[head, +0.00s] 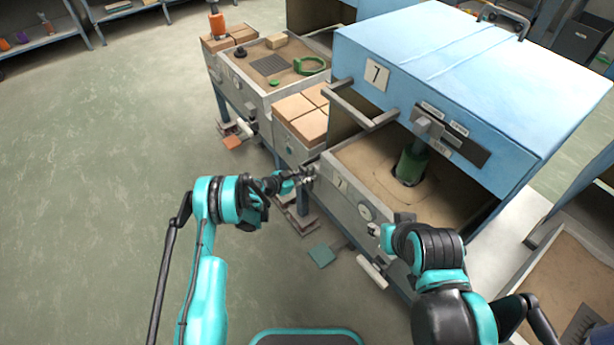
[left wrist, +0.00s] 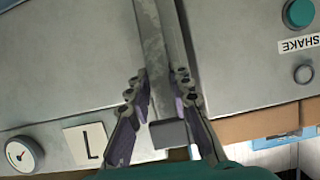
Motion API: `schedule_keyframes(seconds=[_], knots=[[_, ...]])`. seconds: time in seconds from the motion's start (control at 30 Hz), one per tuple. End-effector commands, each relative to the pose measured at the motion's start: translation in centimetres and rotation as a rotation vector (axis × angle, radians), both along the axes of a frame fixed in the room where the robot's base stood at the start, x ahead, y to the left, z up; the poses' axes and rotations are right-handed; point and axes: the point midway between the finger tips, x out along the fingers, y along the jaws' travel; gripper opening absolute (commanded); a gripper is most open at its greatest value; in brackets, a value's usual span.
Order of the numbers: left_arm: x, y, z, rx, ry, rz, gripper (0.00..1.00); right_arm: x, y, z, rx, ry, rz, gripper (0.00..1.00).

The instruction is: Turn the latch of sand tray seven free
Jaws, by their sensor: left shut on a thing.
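Sand tray seven (head: 345,200) is a grey metal box of sand below a blue hood with a "7" plate (head: 376,74). Its front wall carries a small 7 plate and a gauge; both show upside down in the left wrist view, with the gauge (left wrist: 20,153) at lower left. The latch (left wrist: 158,50) is a grey metal bar with a darker block at its near end. My left gripper (head: 304,178) is at the tray's left front corner, shut on the latch, with a finger on each side of the bar. My right gripper (head: 386,232) is near the front wall, its fingers unclear.
A green cylinder (head: 411,164) stands in the sand under the hood. Brick-coloured blocks (head: 302,113) sit left of the tray, with another sand tray (head: 270,85) beyond. A green button (left wrist: 299,13) is near a "SHAKE" label. Floor on the left is clear.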

Motion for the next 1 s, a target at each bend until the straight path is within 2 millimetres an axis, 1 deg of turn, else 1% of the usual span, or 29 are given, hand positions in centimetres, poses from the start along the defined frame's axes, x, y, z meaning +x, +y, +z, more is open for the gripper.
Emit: schedule_keyframes(seconds=[0.6, 0.8, 1.0], knots=[[-1.0, -0.8, -0.3, 0.245, -0.337, 0.001, 0.00, 0.0, 0.0, 0.0, 0.000, 0.000, 0.000, 0.40], [-1.2, -0.9, -0.5, 0.303, -0.417, 0.000, 0.00, 0.0, 0.0, 0.0, 0.000, 0.000, 0.000, 0.40], [-1.3, -1.0, -0.6, 0.332, -0.458, -0.001, 0.00, 0.0, 0.0, 0.0, 0.000, 0.000, 0.000, 0.40]])
